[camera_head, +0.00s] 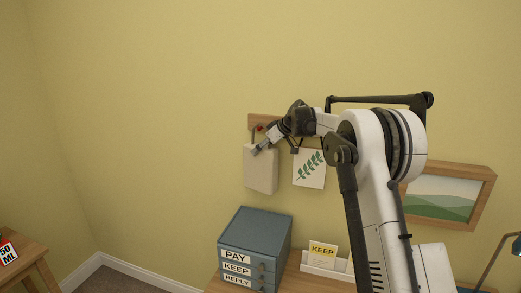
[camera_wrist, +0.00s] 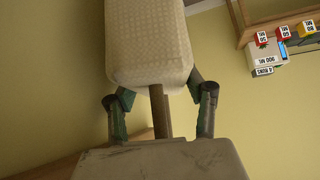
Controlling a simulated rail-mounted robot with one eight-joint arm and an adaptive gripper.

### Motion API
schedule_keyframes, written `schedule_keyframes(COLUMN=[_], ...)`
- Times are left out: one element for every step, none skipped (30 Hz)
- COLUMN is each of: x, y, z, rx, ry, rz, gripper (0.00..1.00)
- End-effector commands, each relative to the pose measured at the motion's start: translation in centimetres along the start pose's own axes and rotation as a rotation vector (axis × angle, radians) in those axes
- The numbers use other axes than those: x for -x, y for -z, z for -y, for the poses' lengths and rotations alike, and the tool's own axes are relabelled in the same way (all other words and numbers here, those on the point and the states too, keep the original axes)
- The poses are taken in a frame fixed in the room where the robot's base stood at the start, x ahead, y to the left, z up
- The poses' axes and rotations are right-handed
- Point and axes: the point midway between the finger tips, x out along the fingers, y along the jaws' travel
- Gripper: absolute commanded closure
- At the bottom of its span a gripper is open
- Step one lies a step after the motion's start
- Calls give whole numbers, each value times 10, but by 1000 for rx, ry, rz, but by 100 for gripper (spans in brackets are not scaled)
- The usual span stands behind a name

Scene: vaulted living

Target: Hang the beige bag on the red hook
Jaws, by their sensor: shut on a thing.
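The beige bag (camera_head: 261,170) hangs upright against or close to the wall in the head view, below a wooden rail (camera_head: 256,119). A small red hook (camera_head: 259,127) shows on this rail, just above the bag. My gripper (camera_head: 258,149) is at the top of the bag, shut on it. In the wrist view the bag (camera_wrist: 148,45) lies beyond my fingers, and a brown strip, apparently its handle, runs between my gripper's fingers (camera_wrist: 160,112). I cannot tell whether the handle is around the hook; my gripper and the bag hide the contact.
A white leaf-print piece (camera_head: 309,169) is right of the bag. A framed picture (camera_head: 481,190) is further right. Below are a blue drawer box (camera_head: 254,232) and a card holder (camera_head: 323,265). The wall left of the bag is clear. Labelled boxes (camera_wrist: 285,37) show in the wrist view.

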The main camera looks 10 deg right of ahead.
Motion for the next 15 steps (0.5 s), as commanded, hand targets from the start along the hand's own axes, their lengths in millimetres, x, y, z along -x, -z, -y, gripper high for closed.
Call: schedule_keyframes(x=[0,0,0,0,0,0,0,0,0,0,0,0,0,0,0], y=[0,0,0,0,0,0,0,0,0,0,0,0,0,0,0], z=[0,0,0,0,0,0,0,0,0,0,0,0,0,0,0], rx=[0,0,0,0,0,0,0,0,0,0,0,0,0,0,0], ry=[0,0,0,0,0,0,0,0,0,0,0,0,0,0,0], rz=[0,0,0,0,0,0,0,0,0,0,0,0,0,0,0], gripper=[100,100,100,100,100,100,100,100,100,100,100,100,100,49,44])
